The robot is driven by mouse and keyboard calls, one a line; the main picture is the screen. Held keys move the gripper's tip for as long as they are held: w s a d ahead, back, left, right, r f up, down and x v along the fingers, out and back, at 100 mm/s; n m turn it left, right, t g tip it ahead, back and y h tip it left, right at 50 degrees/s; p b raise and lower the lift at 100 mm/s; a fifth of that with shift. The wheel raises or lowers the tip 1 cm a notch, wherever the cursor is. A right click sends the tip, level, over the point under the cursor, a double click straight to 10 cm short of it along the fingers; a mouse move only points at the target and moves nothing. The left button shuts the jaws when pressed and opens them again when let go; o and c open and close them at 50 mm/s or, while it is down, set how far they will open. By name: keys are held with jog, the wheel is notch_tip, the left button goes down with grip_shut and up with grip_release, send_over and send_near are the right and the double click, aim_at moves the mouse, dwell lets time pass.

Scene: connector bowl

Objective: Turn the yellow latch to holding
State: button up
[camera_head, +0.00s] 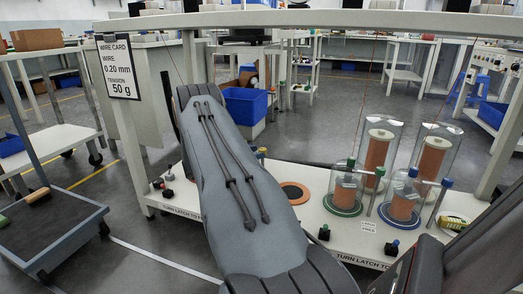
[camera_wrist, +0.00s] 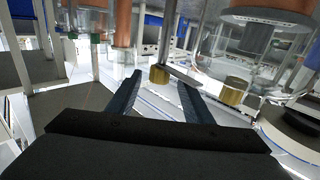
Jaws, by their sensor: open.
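A yellow-gold round knob (camera_wrist: 159,76), which looks like the yellow latch, stands in the wrist view with a grey bar beside it. My gripper (camera_wrist: 160,80) is open, with the two dark fingertips apart on either side of the knob in the picture. Whether they touch it cannot be told. A second gold knob (camera_wrist: 233,92) is right of the right finger. In the head view my arm covers the middle of the white bench (camera_head: 300,240), and my gripper is hidden there. Front labels reading "TURN LATCH TO" are partly covered.
Glass jars with copper-coloured spools (camera_head: 375,160) stand on the bench's right side. A sign (camera_head: 118,68) reads 0.20 mm wire, 50 g tension. A dark cart (camera_head: 45,235) stands left.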

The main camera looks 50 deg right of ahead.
jog(key=shift+p+v, duration=0.45)
jog(key=shift+v, duration=1.3)
